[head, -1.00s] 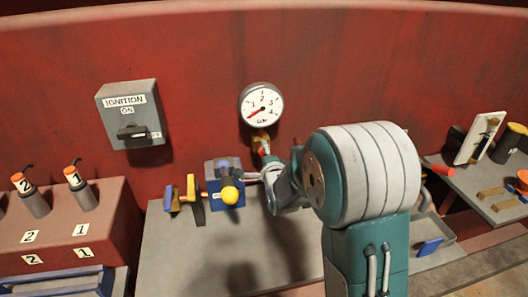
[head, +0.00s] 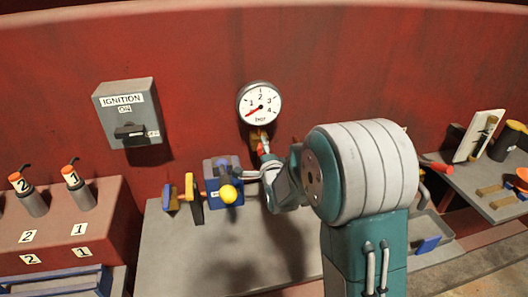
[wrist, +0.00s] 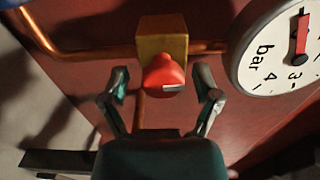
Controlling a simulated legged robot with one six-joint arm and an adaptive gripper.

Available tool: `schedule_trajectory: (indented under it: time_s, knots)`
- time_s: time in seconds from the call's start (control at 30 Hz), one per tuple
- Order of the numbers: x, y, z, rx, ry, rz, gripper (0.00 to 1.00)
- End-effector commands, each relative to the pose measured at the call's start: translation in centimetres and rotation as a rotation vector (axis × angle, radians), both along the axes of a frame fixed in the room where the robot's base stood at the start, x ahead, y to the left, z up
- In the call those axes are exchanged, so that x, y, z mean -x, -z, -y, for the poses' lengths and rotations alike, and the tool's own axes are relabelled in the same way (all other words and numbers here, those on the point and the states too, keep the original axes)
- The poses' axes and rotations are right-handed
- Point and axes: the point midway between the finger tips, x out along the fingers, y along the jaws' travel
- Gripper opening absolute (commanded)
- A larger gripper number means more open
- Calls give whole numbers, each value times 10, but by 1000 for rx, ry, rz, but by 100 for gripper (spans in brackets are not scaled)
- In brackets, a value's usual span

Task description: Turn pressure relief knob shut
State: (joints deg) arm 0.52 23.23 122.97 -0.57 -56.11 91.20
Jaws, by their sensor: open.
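The pressure relief knob is a red knob (wrist: 165,75) on a brass block (wrist: 161,37) joined to a copper pipe. A pale mark shows on the knob's lower right edge. My gripper (wrist: 164,84) is open, with one finger on each side of the knob and a visible gap on both sides in the wrist view. In the head view my gripper (head: 269,165) is at the wall below the gauge, and only a bit of the red knob (head: 261,149) shows beside it.
A round bar gauge (head: 259,103) with a red needle is on the red wall just above the knob. A blue block with a yellow ball (head: 228,194) stands left of my gripper. An ignition switch box (head: 128,113) is further left. The grey bench (head: 175,250) is mostly clear in front.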

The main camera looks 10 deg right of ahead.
Motion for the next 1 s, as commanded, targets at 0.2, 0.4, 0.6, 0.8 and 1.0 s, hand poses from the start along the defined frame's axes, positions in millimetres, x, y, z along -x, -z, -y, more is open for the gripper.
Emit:
schedule_trajectory:
  time_s: [0.2, 0.4, 0.6, 0.8, 1.0]
  knots:
    - [21, -1, 0, 0, 0, 0, 81]
    - [63, 0, 0, 0, 0, -1, 81]
    - [100, 1, 0, 0, 0, -1, 81]
    - [117, 1, 0, 0, 1, -2, 81]
    - [119, 2, 0, 0, 1, -2, 81]
